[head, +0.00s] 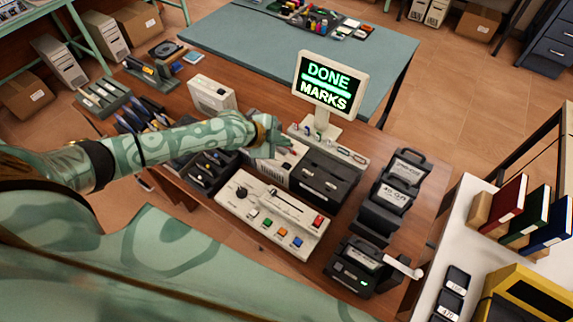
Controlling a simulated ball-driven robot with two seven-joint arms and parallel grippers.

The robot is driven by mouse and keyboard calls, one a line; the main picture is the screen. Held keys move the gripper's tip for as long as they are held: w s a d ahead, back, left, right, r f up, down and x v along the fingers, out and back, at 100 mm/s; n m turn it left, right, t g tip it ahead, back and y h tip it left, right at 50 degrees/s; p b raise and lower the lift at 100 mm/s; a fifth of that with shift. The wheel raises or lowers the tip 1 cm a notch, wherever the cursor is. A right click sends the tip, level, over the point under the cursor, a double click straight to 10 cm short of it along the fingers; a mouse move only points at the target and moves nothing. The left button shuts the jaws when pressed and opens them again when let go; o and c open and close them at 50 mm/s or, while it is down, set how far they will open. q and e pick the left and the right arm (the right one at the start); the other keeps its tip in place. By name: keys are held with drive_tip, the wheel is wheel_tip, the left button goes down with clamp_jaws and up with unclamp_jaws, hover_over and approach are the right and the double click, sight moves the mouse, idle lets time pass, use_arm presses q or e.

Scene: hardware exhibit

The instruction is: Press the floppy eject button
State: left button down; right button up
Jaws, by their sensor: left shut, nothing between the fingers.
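My left arm reaches in from the left across the wooden bench. My left gripper (283,147) is shut and empty, with its fingertips at the top of a beige drive-like unit (274,169) below the monitor. The gripper hides part of this unit, and I cannot make out an eject button or tell whether the fingertips touch it. A black unit with slots (325,182) stands directly to the right. The monitor (331,84) reads "DONE MARKS" in green. My right gripper is not in view.
A beige control panel (271,219) with a knob, a slider and coloured buttons lies in front. Another beige box (212,97) stands behind my forearm. Black labelled cartridges (386,193) line the right side. A black tray (212,168) lies under my wrist.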

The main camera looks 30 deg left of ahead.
use_arm(q)
wheel_tip(320, 180, down, 8)
drive_tip(key=b, duration=0.6)
drive_tip(key=shift+f+b, duration=0.15)
drive_tip(key=shift+b, duration=0.2)
drive_tip(key=shift+f, duration=0.1)
idle(1.3)
drive_tip(key=shift+f+b, duration=0.25)
drive_tip(key=shift+b, duration=0.1)
drive_tip(key=shift+f+b, duration=0.35)
drive_tip(key=shift+f, duration=0.1)
idle(0.5)
drive_tip(key=shift+r, duration=0.1)
drive_tip(key=shift+r+p, duration=0.7)
drive_tip(key=shift+r, duration=0.05)
wheel_tip(320, 180, up, 5)
drive_tip(key=p, duration=0.4)
